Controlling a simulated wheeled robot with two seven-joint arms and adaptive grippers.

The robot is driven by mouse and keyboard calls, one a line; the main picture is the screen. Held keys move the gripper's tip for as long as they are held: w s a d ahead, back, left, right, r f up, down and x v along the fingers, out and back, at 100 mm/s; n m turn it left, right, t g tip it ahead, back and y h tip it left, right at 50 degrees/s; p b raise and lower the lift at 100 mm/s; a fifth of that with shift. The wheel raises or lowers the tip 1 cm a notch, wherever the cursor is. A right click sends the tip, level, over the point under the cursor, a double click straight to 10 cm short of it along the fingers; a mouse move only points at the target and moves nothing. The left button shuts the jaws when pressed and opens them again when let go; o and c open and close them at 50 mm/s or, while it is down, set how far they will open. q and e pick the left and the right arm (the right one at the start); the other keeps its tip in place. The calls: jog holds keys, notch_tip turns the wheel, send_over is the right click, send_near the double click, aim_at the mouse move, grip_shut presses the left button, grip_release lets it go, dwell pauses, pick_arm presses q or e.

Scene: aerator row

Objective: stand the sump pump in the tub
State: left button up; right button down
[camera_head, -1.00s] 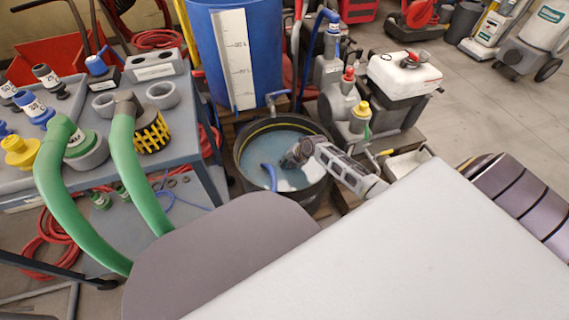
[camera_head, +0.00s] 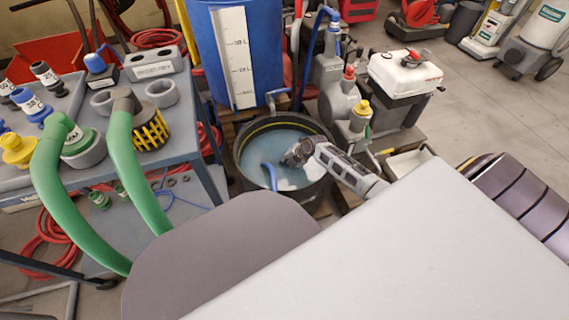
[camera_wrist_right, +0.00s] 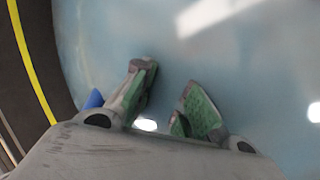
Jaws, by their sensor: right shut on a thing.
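The tub (camera_head: 323,192) is a round black vessel with a yellow line inside its rim, holding pale blue water (camera_head: 262,152). The water fills most of the right wrist view (camera_wrist_right: 240,60). My right gripper (camera_head: 290,158) reaches into the tub from the right, low over the water. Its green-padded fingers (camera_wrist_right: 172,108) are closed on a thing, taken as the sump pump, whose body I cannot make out. A blue hose-like piece (camera_head: 270,177) stands at the tub's near left, left of the gripper. My left gripper is not in view.
A blue barrel (camera_head: 208,50) with a level scale stands behind the tub. Grey canisters (camera_head: 340,103) and a white tank (camera_head: 404,72) crowd its right. A grey trolley (camera_head: 195,140) with fittings and green hoses (camera_head: 60,200) stands left. Open floor (camera_head: 490,110) lies far right.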

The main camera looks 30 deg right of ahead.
jog(key=shift+w+r, duration=0.1)
jog(key=shift+w, duration=0.05)
jog(key=c, duration=1.4)
grip_release()
jog(key=shift+o, duration=0.3)
jog(key=shift+s+f, duration=0.25)
jog(key=shift+s, duration=0.05)
jog(key=shift+v, duration=0.85)
jog(key=v, duration=1)
jog(key=shift+r, duration=0.25)
jog(key=shift+w+r, duration=0.1)
jog(key=shift+w, duration=0.05)
